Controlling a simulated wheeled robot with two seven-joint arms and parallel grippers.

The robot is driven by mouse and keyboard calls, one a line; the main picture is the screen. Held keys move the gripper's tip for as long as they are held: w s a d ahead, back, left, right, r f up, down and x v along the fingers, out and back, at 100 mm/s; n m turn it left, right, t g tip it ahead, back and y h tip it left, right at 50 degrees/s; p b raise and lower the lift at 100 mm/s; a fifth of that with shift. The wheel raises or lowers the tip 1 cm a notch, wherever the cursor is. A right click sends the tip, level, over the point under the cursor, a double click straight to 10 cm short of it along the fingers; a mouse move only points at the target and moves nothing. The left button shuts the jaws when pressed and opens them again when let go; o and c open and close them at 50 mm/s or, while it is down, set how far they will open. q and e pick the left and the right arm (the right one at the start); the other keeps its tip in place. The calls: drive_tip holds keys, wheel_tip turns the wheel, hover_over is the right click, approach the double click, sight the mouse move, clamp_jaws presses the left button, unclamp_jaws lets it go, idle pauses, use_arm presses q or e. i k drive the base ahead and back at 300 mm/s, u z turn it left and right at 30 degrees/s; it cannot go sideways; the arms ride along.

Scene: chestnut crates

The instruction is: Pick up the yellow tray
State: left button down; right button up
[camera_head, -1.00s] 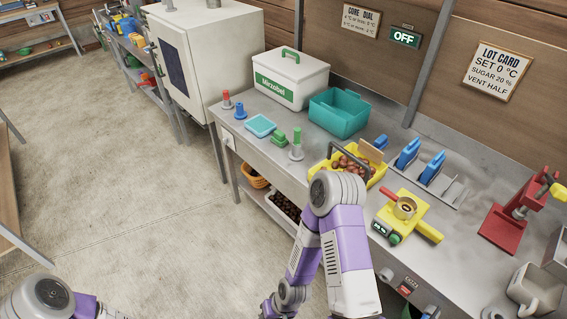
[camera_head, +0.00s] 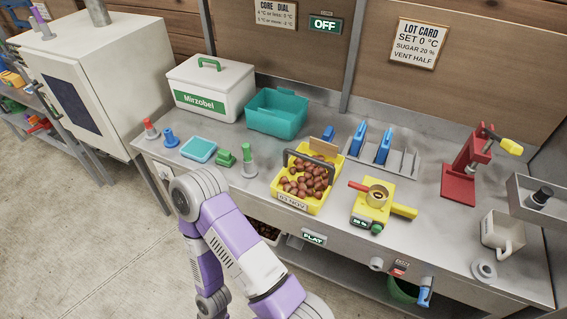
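The yellow tray (camera_head: 337,171) sits on the metal counter in the middle of the head view. It is filled with brown chestnuts (camera_head: 306,182), and a dark bar handle (camera_head: 312,164) spans it. A label on its front reads 02 NOV. A purple and grey arm of mine stands in front of the counter, to the left of the tray and apart from it in the picture. Neither gripper is in view.
A yellow device (camera_head: 366,214) with a round cup stands just right of the tray. A teal bin (camera_head: 276,113), a white Mirzobel box (camera_head: 210,88) and a green peg (camera_head: 247,160) stand left. A red press (camera_head: 461,180) is farther right.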

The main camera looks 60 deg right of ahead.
sight(305, 182)
drive_tip(key=i, duration=1.3)
drive_tip(key=z, duration=1.9)
